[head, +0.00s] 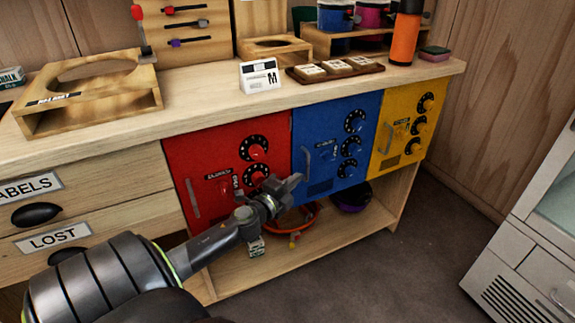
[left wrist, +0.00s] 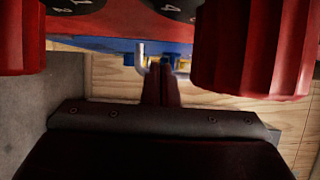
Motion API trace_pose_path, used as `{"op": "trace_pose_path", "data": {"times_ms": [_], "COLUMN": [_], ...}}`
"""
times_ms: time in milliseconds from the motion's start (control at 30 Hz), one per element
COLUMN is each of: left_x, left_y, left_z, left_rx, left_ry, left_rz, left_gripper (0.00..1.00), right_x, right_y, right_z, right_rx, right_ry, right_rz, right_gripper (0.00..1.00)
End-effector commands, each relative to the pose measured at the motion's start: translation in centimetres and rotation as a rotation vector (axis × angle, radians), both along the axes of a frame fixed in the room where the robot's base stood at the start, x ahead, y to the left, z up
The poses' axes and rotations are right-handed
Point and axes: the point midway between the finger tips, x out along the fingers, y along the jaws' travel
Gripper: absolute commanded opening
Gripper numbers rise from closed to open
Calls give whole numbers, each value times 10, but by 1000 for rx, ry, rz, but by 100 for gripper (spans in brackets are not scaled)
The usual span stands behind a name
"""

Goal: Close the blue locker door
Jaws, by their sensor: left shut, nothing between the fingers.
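The blue locker door (head: 322,125) is the middle one of three, between the red door (head: 200,155) and the yellow door (head: 387,140). It looks about flush with them; I cannot tell if a small gap is left. Its grey handle (head: 307,162) is on its left side and its dials are on the right. My left gripper (head: 290,184) is shut and empty, in front of the red door's right edge near the blue door's lower left. In the left wrist view the shut fingers (left wrist: 162,85) point towards a thin blue strip. My right gripper is not in view.
Red dial knobs (left wrist: 250,50) stand close around my left fingers. Below the doors is an open shelf with an orange ring (head: 300,222) and a dark purple bowl (head: 350,198). A white cabinet (head: 530,245) stands at the right. The floor between is clear.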

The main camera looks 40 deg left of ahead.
Motion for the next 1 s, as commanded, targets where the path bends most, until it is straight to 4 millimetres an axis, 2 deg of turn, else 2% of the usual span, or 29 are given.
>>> {"op": "trace_pose_path", "data": {"times_ms": [167,567,733,900,1000], "left_x": [-15,-88,-119,-145,-157], "left_y": [-2,-13,-18,-22,-23], "left_z": [-2,-3,-3,-2,-2], "left_rx": [3,4,2,2,2], "left_ry": [2,5,4,3,4], "left_rz": [0,-2,-3,-2,0], "left_gripper": [0,0,0,0,0], "right_x": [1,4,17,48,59], "right_y": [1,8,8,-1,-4], "right_z": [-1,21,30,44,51], "right_rx": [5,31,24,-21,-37], "right_ry": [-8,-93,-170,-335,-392], "right_rz": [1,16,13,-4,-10], "right_gripper": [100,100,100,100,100]}}
